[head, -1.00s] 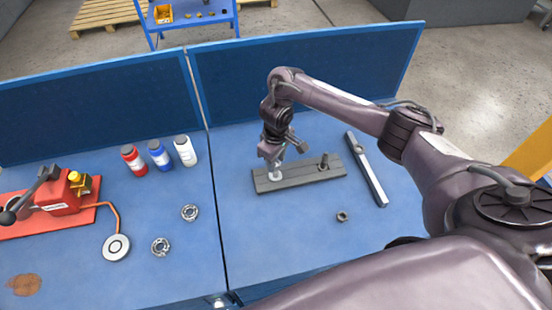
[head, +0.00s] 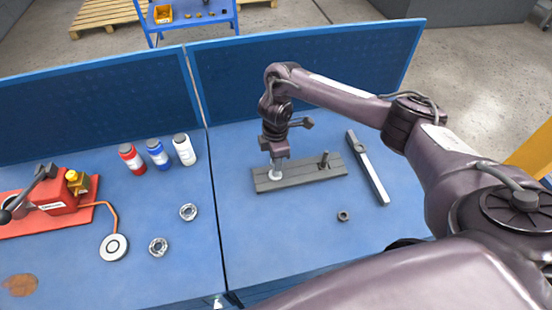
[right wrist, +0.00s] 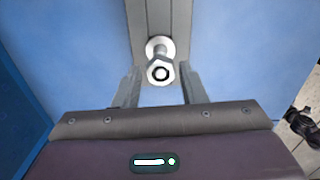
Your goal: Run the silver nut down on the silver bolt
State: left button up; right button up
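The silver bolt (right wrist: 159,46) stands at the left end of a dark grey bar (head: 300,178) on the blue bench. The silver nut (right wrist: 162,72) is around the bolt's upper end in the right wrist view, with a dark round centre. My right gripper (right wrist: 161,85) is above the bar's left end, its two fingers apart on either side of the nut. Gaps show between the fingers and the nut, so it looks open. In the head view the right gripper (head: 276,165) hides most of the nut. My left gripper is not in view.
A dark bolt (head: 324,160) stands at the bar's right end. A dark nut (head: 343,216) lies loose in front. A long grey metal bar (head: 368,170) lies to the right. Bottles (head: 158,155), two metal rings (head: 188,212) and a red device (head: 55,195) are on the left bench.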

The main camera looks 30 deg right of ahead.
jog(key=n+b, duration=0.1)
jog(key=n, duration=0.5)
jog(key=shift+w+f+n, duration=0.1)
jog(key=shift+n, duration=0.3)
jog(key=n+b, duration=0.1)
jog(key=n, duration=0.3)
jog(key=shift+n, duration=0.4)
jog(key=shift+n+b, duration=0.3)
jog(key=shift+n, duration=0.7)
jog(key=shift+c, duration=0.5)
